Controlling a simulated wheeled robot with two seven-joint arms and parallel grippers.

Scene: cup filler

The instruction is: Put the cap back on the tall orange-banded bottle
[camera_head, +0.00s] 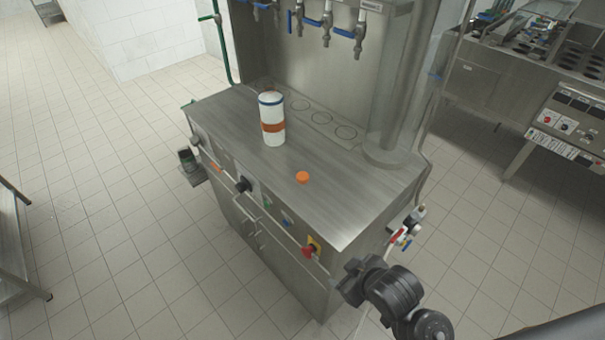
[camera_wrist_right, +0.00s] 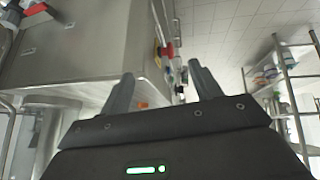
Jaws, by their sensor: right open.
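The tall white bottle (camera_head: 273,112) stands upright on the steel counter (camera_head: 235,130), with a blue band near its top and an orange band lower down. No cap shows on its top. A small orange cap (camera_head: 302,177) lies on the counter to the right of the bottle and nearer the front edge, apart from it. My right gripper (camera_head: 352,282) is off the counter's front right corner, away from both. In the right wrist view its two fingers (camera_wrist_right: 160,76) are spread and empty. My left gripper is not in view.
Taps (camera_head: 328,25) hang above the counter's back. A clear column (camera_head: 395,95) stands at the back right. A red knob (camera_head: 309,251) and valves (camera_head: 405,228) stick out near my right gripper. The counter around the cap is clear.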

